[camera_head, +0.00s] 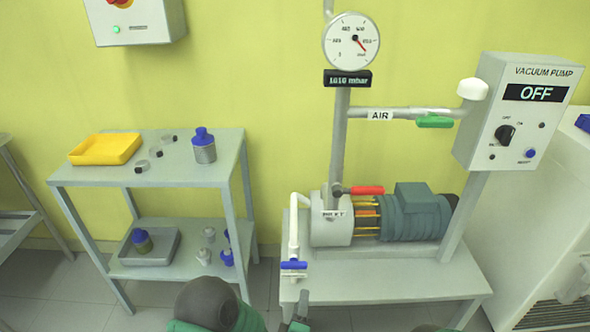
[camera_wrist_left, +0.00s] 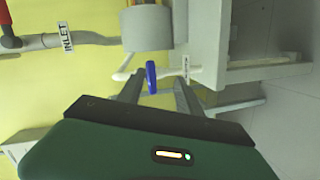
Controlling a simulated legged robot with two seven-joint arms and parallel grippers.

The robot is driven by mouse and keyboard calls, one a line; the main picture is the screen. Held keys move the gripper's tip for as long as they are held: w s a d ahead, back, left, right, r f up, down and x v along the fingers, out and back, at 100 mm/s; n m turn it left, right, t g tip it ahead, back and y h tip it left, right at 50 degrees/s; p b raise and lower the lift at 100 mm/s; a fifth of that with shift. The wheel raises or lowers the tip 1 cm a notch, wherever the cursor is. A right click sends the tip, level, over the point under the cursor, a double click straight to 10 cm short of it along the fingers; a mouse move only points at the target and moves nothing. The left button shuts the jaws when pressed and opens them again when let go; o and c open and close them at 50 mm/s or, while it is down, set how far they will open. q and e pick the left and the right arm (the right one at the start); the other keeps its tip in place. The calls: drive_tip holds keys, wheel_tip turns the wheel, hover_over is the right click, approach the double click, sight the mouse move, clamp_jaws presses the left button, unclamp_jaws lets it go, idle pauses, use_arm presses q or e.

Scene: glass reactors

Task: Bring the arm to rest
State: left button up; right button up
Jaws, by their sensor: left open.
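My left arm (camera_head: 213,306) comes in at the bottom of the head view, with part of its gripper (camera_head: 298,312) at the lower edge, in front of the pump table. In the left wrist view my left gripper (camera_wrist_left: 162,90) is open, its two fingers apart with nothing held. The blue valve handle (camera_wrist_left: 151,77) shows between and beyond the fingertips; contact cannot be told from that view. In the head view the blue handle (camera_head: 293,265) is on the white pipe, above the gripper and apart from it. My right gripper is not in view.
The vacuum pump (camera_head: 415,215) stands on a grey table (camera_head: 390,282), with a gauge (camera_head: 351,41) above and a control box (camera_head: 518,112) reading OFF. A shelf cart (camera_head: 200,175) at left holds a yellow tray (camera_head: 105,149) and a blue-capped bottle (camera_head: 204,150). Floor shows between them.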

use_arm(q)
drive_tip(key=s+a+r+m+g+y, duration=0.1)
drive_tip(key=s+a+r+m+g, duration=0.3)
drive_tip(key=s+a+m+g, duration=0.45)
drive_tip(key=s+a+r+m+g+y, duration=0.1)
drive_tip(key=s+a+r+m+g, duration=0.3)
drive_tip(key=s+a, duration=0.8)
wheel_tip(320, 180, up, 29)
drive_tip(key=a+p, duration=0.1)
drive_tip(key=p, duration=2.8)
drive_tip(key=shift+w+f+p, duration=0.2)
drive_tip(key=shift+w+p, duration=0.15)
drive_tip(key=shift+m+g, duration=0.25)
